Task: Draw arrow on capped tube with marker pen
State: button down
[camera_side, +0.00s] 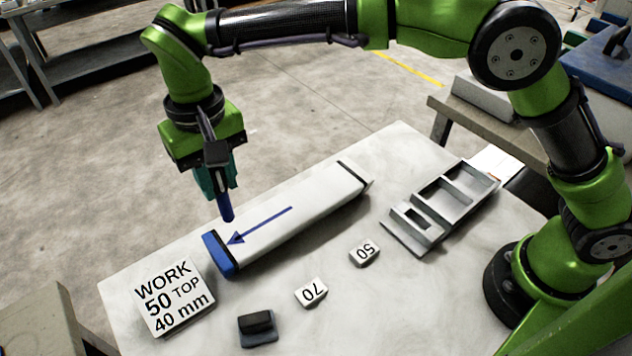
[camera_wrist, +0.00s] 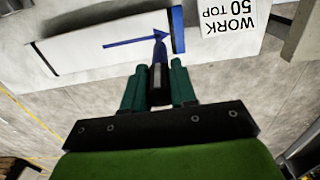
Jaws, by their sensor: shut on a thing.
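A long white tube (camera_side: 310,214) lies on the pale table. It has a blue cap (camera_side: 220,254) at its near left end and a black band at the far end. A blue arrow (camera_side: 262,224) is on its top face, its head toward the blue cap. In the wrist view the arrow (camera_wrist: 132,42) also shows beside the cap (camera_wrist: 178,30). My gripper (camera_side: 217,186) is shut on a blue marker pen (camera_side: 225,208), held point down near the capped end. The pen (camera_wrist: 160,48) also shows between the teal fingers. I cannot tell whether its tip touches the tube.
A label block reading "WORK 50 TOP 40 mm" (camera_side: 172,297) lies left of the cap. A grey compartment tray (camera_side: 425,232) stands right.

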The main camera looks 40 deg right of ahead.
jog(key=shift+r, duration=1.3)
